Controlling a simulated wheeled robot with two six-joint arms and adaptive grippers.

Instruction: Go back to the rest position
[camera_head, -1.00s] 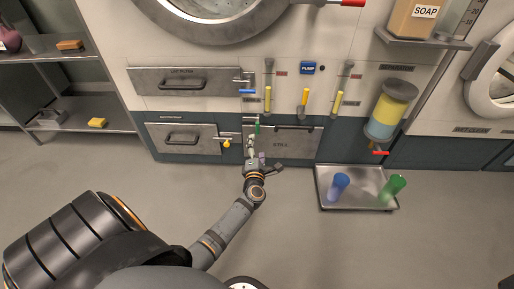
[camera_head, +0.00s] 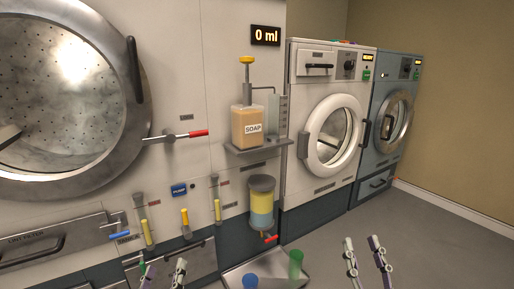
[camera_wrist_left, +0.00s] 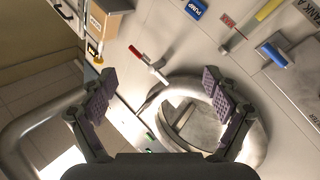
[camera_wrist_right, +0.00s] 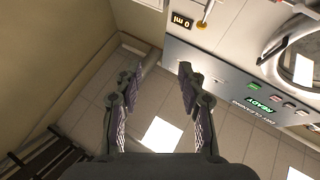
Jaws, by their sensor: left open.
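In the head view my left gripper (camera_head: 162,274) shows at the bottom edge, left of the middle, its fingers apart. The left wrist view shows its two fingers (camera_wrist_left: 172,108) wide apart with nothing between them but the machine front behind. My right gripper (camera_head: 367,262) shows at the bottom right of the head view, over the floor, with its fingers apart. In the right wrist view its fingers (camera_wrist_right: 156,88) are apart and empty. Both forearms are out of the head view.
A metal tray (camera_head: 234,279) with a blue cup (camera_head: 250,282) and a green cup (camera_head: 296,264) is on the floor between my grippers. The big machine's soap shelf (camera_head: 262,145) and yellow-blue tank (camera_head: 262,204) stick out. Free floor (camera_head: 440,235) lies at the right.

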